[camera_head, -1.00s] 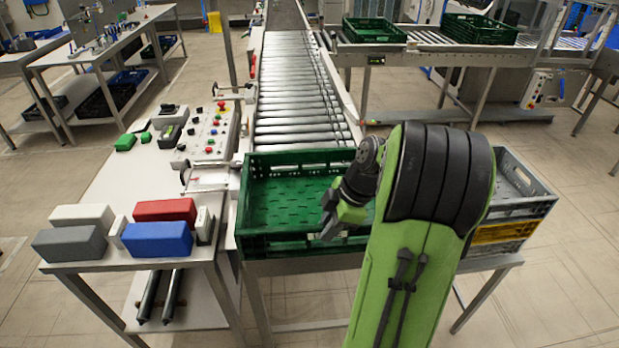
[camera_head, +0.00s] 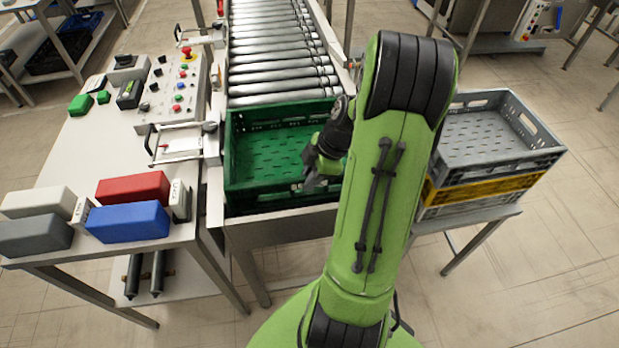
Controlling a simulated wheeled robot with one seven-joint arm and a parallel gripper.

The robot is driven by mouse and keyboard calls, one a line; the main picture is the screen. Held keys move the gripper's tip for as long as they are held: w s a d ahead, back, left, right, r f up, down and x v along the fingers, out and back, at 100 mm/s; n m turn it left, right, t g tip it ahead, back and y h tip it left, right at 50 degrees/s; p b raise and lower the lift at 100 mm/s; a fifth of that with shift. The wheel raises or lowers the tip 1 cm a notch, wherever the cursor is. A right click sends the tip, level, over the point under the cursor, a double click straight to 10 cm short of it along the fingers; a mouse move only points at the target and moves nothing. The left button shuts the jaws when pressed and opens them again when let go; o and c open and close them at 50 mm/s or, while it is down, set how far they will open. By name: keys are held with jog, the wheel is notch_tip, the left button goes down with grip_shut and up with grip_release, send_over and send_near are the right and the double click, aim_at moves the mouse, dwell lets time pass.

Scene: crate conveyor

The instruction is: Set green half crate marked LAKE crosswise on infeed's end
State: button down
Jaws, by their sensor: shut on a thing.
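The green half crate (camera_head: 228,160) is at the near end of the infeed roller conveyor (camera_head: 280,55), upright, open-topped and empty as far as I see. Its longer side runs across the rollers. No LAKE marking is readable from here. My gripper (camera_head: 304,186) is at the crate's near wall, right of its middle, and is shut on that wall. My arm hides the crate's right end and part of the near wall. I cannot see clearly whether the crate's bottom rests fully on the conveyor.
Right of my arm, a stack of grey and yellow crates (camera_head: 495,150) stands on a stand. At left, a table holds a control panel (camera_head: 175,90), a red box (camera_head: 133,187), a blue box (camera_head: 128,222) and grey boxes (camera_head: 35,237). A clamp-like fixture (camera_head: 180,138) sits beside the crate.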

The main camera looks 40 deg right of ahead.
jog(key=shift+f, duration=0.3)
jog(key=c, duration=1)
grip_release()
jog(key=shift+s, duration=0.1)
jog(key=p+v, duration=0.2)
jog(key=v, duration=1)
jog(key=w+a+r+m+h, duration=0.1)
jog(key=a+r+m+h, duration=0.4)
jog(key=a, duration=1)
jog(key=s+a+r+m+t+y, duration=0.1)
jog(key=s+a+r+m+t, duration=0.1)
jog(key=s+a+m, duration=0.4)
jog(key=s+a+r, duration=0.1)
jog(key=s+a, duration=0.1)
jog(key=shift+s+a+r+y, duration=0.3)
jog(key=shift+s+a, duration=0.05)
jog(key=shift+s, duration=0.05)
